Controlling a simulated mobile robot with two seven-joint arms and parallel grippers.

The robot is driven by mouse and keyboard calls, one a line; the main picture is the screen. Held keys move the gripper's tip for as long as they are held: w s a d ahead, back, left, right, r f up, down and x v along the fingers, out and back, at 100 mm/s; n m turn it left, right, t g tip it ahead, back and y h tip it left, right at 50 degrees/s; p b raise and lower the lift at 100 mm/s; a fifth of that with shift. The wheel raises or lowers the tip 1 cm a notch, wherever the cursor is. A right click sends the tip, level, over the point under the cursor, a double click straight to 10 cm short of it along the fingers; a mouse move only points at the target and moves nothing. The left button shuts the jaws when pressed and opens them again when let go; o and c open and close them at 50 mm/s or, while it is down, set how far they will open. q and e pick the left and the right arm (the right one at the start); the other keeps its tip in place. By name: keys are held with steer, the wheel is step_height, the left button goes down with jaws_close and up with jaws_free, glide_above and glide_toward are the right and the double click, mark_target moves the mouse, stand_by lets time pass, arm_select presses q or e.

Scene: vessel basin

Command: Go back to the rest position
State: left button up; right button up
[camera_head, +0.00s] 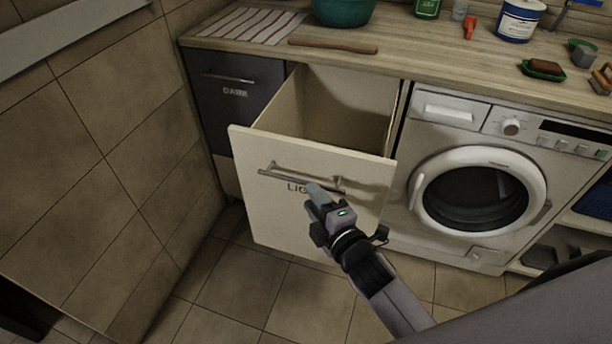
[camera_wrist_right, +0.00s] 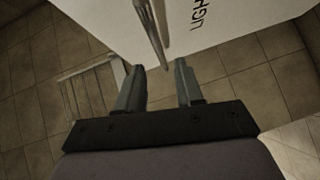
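My right gripper (camera_head: 318,190) is in front of the pulled-out cream drawer (camera_head: 250,155), close to the right part of its metal bar handle (camera_head: 285,174). In the right wrist view the two fingers of the gripper (camera_wrist_right: 158,85) stand apart with nothing between them. The handle (camera_wrist_right: 152,30) shows just beyond the fingertips there, and the drawer front (camera_wrist_right: 215,15) carries dark lettering beginning "LIG". The drawer's inside looks empty where I can see it. My left gripper is not in view.
A dark drawer front (camera_head: 238,110) marked "DARK" is closed at the left. A washing machine (camera_head: 450,140) stands at the right. The wooden counter (camera_head: 420,60) above holds a green basin (camera_head: 343,10), a wooden stick (camera_head: 333,45) and a striped cloth (camera_head: 252,24). Tiled floor (camera_head: 300,300) lies below.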

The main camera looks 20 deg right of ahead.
steer(key=s+d+f+m+g, duration=0.2)
steer(key=s+f+m, duration=0.3)
steer(key=s+m, duration=0.3)
steer(key=s+d+f+m+g+h+p, duration=0.1)
steer(key=s+d+f+m+g, duration=0.2)
steer(key=s+f+m, duration=0.3)
steer(key=s+d+m, duration=0.1)
steer(key=s+m, duration=0.1)
steer(key=s, duration=0.2)
steer(key=shift+s+d+f+g, duration=0.2)
steer(key=shift+s+g, duration=0.1)
steer(key=shift+s, duration=0.05)
